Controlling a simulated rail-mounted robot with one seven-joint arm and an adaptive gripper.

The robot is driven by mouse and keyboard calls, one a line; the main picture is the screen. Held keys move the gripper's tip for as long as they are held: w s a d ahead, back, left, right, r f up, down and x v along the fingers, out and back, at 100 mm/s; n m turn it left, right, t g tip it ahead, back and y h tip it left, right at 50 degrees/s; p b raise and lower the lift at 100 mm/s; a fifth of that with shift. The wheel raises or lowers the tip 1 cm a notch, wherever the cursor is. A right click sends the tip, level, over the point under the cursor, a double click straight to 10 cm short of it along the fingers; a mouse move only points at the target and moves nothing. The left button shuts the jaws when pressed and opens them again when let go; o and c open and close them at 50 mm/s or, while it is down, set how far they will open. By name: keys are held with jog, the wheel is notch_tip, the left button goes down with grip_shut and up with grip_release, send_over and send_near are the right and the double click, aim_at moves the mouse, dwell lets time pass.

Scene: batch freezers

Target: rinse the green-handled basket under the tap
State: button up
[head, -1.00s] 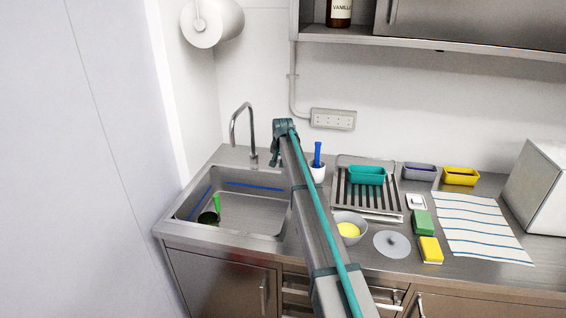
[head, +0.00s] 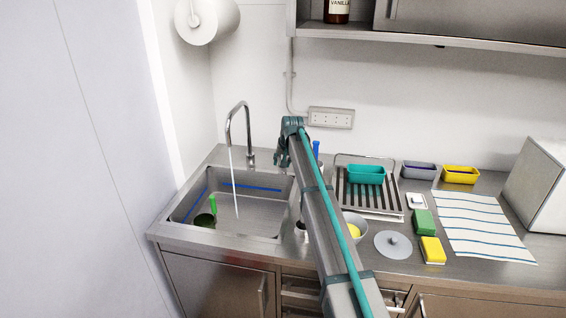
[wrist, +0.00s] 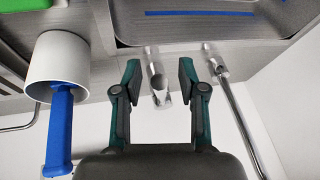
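The green-handled basket (head: 204,220) sits in the left part of the sink (head: 262,211), its green handle (head: 213,204) upright. The tap (head: 229,125) arches over the sink, and a thin stream of water (head: 235,185) falls to the right of the basket, apart from it. My gripper (head: 280,160) is beside the tap, behind the sink. In the wrist view my gripper (wrist: 158,75) is open, with a short metal fitting (wrist: 158,88), perhaps the tap's lever, between the fingers. The tap's pipe (wrist: 238,115) stands right of them. Whether the fingers touch the fitting I cannot tell.
A white cup (wrist: 58,65) with a blue-handled tool (wrist: 58,130) stands close to my gripper. A drain rack (head: 388,213) holding a teal tub (head: 367,175), a bowl (head: 352,222) partly behind my arm, sponges (head: 423,222) and a striped cloth (head: 480,228) fill the right counter.

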jog(key=v, duration=1.2)
dwell(0.3)
